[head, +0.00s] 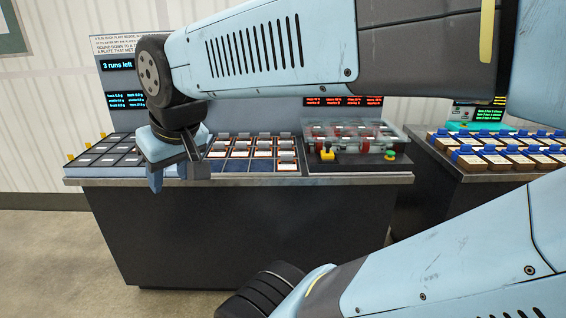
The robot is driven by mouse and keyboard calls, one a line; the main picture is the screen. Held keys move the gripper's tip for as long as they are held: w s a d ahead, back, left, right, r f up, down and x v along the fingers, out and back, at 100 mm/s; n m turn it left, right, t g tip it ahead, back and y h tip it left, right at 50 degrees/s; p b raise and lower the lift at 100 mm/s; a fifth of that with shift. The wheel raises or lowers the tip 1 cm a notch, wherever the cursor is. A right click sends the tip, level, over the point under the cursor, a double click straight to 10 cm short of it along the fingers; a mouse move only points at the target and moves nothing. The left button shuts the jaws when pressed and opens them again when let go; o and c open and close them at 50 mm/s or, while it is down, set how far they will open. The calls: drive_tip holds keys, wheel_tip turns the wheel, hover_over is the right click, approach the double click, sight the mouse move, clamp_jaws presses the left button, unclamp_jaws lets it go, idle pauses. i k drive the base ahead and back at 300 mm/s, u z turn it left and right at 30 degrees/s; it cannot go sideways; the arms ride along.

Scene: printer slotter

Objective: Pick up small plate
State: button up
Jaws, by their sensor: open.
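Several small plates with white tops and brown edges sit in rows in the middle rack (286,160) on the counter. Several dark plates with white labels sit in the left rack (106,150). I cannot tell which of these is the small plate of the task. My gripper (171,174) is open and points down over the counter's front edge, between the two racks. It looks empty and apart from the plates. My wrist and gripper hide part of the racks behind them.
The dark counter (240,230) carries a machine with a clear cover (350,136), a yellow knob (327,151) and a green button (389,155). Blue bare slots (231,166) lie at the middle rack's front.

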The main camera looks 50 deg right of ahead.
sight(287, 162)
drive_tip(key=z, duration=0.95)
drive_tip(key=i, duration=0.95)
drive_tip(key=z, duration=0.15)
